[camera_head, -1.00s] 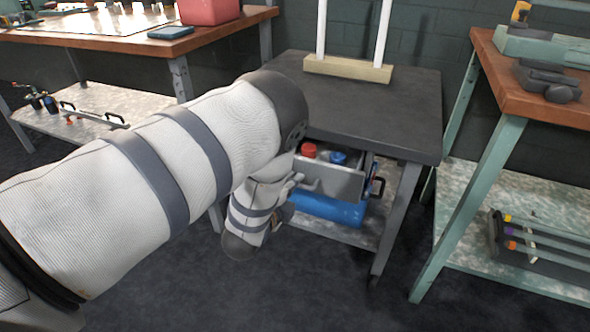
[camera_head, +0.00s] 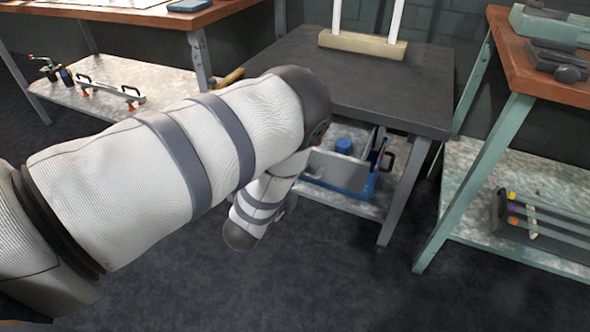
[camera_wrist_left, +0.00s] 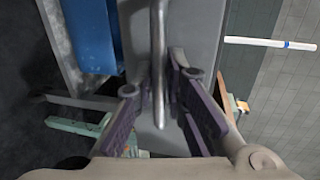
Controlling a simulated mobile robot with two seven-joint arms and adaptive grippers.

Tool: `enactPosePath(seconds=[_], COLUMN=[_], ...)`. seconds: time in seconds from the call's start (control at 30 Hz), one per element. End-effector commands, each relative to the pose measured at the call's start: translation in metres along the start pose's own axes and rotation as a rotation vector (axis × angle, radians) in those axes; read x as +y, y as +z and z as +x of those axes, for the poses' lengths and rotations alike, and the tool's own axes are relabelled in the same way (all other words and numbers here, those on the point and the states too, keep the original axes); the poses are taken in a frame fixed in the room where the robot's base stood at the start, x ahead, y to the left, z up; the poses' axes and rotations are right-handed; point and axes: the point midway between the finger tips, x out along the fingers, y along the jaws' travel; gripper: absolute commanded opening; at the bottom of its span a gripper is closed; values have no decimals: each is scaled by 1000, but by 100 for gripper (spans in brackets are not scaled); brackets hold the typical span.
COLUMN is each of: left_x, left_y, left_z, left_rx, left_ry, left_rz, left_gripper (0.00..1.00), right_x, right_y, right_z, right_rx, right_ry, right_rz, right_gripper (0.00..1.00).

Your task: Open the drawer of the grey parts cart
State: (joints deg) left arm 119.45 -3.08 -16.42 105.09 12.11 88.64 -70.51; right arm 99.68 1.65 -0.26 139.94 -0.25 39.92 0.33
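The grey parts cart (camera_head: 395,82) has a dark top. Its drawer (camera_head: 338,172) stands pulled out below the front edge of the top, with a blue-capped item (camera_head: 344,145) inside. My left arm covers the drawer's left part and hides my gripper in the head view. In the left wrist view, the bar handle (camera_wrist_left: 158,60) stands in front of the grey drawer face (camera_wrist_left: 195,30). My left gripper (camera_wrist_left: 161,72) has its fingers on either side of the bar, with a visible gap on both sides. My right gripper is out of view.
A blue object (camera_head: 350,190) lies on the cart's lower shelf. A wood-topped bench with green legs (camera_head: 475,180) stands to the right, another bench (camera_head: 150,15) to the left. The dark floor (camera_head: 330,280) in front of the cart is clear.

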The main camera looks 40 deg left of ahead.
Motion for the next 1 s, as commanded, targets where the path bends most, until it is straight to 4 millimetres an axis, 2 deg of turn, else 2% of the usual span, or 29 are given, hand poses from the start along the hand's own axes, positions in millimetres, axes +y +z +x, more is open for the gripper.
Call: enactPosePath(seconds=[0.37, 0.47, 0.7, 0.8, 1.0], left_x=[0, 2, 2, 1, 0], left_y=[0, 0, 0, 0, 0], left_z=[-2, -18, -83, -103, -120], left_rx=[0, 0, 0, 0, 0], left_ry=[2, 5, 7, 4, 1], left_rz=[0, 0, 1, 1, 0], left_gripper=[30, 30, 30, 30, 30], right_x=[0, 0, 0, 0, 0], right_y=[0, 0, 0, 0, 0], right_z=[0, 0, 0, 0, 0], right_rx=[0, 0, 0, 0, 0], right_ry=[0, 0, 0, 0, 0], right_rz=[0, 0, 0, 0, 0], right_gripper=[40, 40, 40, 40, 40])
